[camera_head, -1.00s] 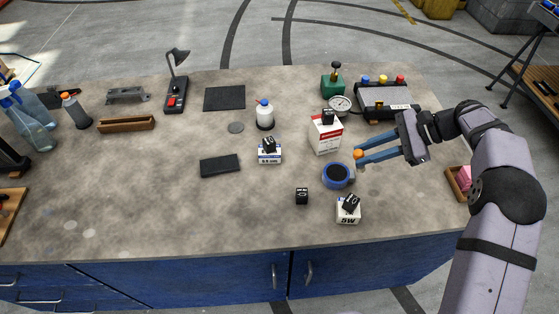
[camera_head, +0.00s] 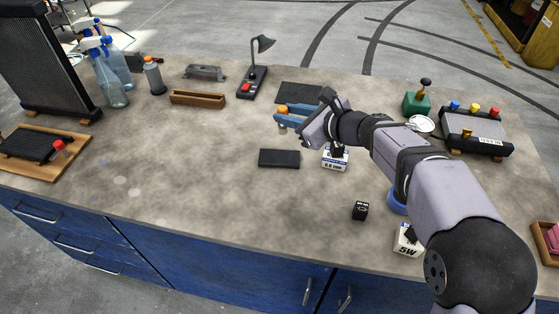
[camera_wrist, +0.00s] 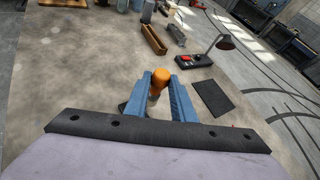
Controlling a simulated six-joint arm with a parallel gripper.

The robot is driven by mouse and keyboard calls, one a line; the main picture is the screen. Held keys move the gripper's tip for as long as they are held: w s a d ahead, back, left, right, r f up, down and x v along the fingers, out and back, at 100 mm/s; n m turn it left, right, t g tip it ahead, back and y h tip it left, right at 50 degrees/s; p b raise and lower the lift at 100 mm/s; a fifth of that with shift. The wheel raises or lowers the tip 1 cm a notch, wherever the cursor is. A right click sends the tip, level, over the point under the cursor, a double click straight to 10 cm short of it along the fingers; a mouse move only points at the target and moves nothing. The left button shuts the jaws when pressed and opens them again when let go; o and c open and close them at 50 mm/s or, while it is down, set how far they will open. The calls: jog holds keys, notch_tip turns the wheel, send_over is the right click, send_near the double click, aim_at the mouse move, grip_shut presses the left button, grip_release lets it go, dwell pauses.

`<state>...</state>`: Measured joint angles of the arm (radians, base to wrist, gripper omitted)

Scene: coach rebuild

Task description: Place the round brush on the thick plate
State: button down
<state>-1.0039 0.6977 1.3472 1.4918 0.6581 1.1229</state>
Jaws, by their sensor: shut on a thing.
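My gripper (camera_head: 284,115) is shut on the round brush, whose orange end (camera_head: 283,108) shows between the blue fingers. The orange brush (camera_wrist: 159,80) also shows upright between the fingertips in the wrist view; its lower part is partly hidden. It is held above the table. Two dark plates lie flat. The nearer, smaller one (camera_head: 278,158) shows a visible edge and looks like the thick plate; it is below the gripper in the head view. The larger, thinner-looking one (camera_head: 298,92) lies behind the gripper; it also shows right of the fingers in the wrist view (camera_wrist: 212,97).
A lamp with a red switch (camera_head: 250,84) and a wooden tray (camera_head: 197,98) stand at the back. A small labelled box (camera_head: 335,160) is right of the nearer plate, and a black cube (camera_head: 360,211) stands farther front. The table left of the nearer plate is clear.

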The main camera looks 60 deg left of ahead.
send_over(285, 162)
jog(key=shift+a+f+p, duration=0.15)
jog(key=shift+f+p, duration=0.2)
jog(key=shift+f, duration=4.65)
jog(key=shift+f, duration=0.1)
jog(key=c, duration=1.5)
grip_release()
jog(key=b+v, duration=0.3)
jog(key=v, duration=0.9)
